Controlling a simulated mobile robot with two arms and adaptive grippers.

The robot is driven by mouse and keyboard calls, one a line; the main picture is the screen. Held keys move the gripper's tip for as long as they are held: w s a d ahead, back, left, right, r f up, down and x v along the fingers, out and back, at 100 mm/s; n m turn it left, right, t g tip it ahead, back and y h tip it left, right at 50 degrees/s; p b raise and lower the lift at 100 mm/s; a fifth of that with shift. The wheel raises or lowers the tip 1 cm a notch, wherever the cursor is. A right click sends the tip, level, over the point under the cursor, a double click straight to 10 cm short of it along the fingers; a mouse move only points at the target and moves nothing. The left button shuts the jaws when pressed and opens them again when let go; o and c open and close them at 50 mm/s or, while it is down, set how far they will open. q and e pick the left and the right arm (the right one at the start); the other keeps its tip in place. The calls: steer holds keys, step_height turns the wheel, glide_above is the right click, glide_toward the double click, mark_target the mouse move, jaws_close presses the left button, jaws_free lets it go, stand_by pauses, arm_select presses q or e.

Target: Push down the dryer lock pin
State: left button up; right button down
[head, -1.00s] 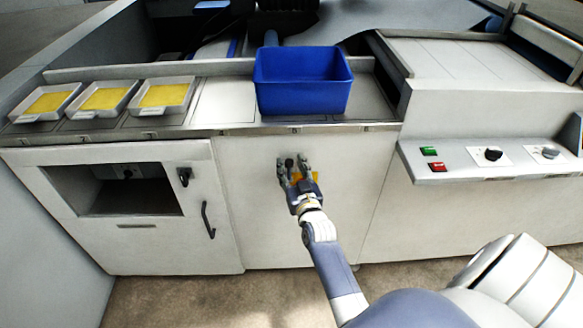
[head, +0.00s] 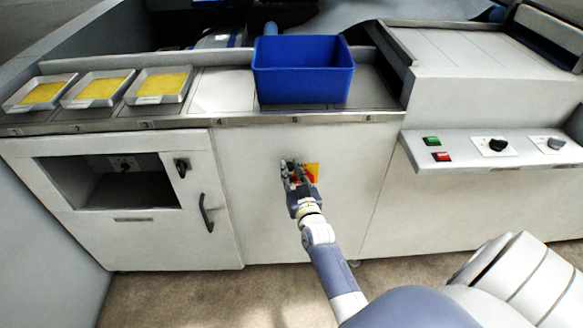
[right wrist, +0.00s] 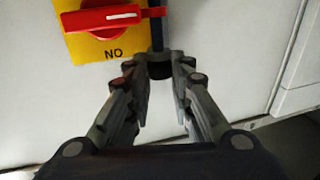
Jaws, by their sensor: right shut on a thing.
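My right gripper (head: 299,171) is at the front panel below the blue bin, its arm coming up from the lower right. In the right wrist view its fingertips (right wrist: 163,62) are closed around a dark knob (right wrist: 160,68) at the end of a thin dark vertical rod (right wrist: 155,30). Beside the rod is a red rotary switch (right wrist: 100,20) on a yellow plate (right wrist: 88,50). In the head view the fingers mostly hide the knob. A black latch (head: 182,166) is on the left cabinet; I cannot tell which part is the dryer lock pin. My left gripper is not in view.
The blue bin (head: 303,83) stands on the counter above. Several trays with yellow sheets, such as this tray (head: 160,85), lie at the left. A control ledge (head: 470,165) with buttons and knobs juts out at the right. A black door handle (head: 207,216) is on the left cabinet.

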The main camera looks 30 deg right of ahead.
steer(key=shift+f, duration=0.25)
steer(key=c, duration=1.4)
jaws_free()
steer(key=shift+f, duration=0.1)
steer(key=shift+s, duration=0.1)
steer(key=v, duration=1.2)
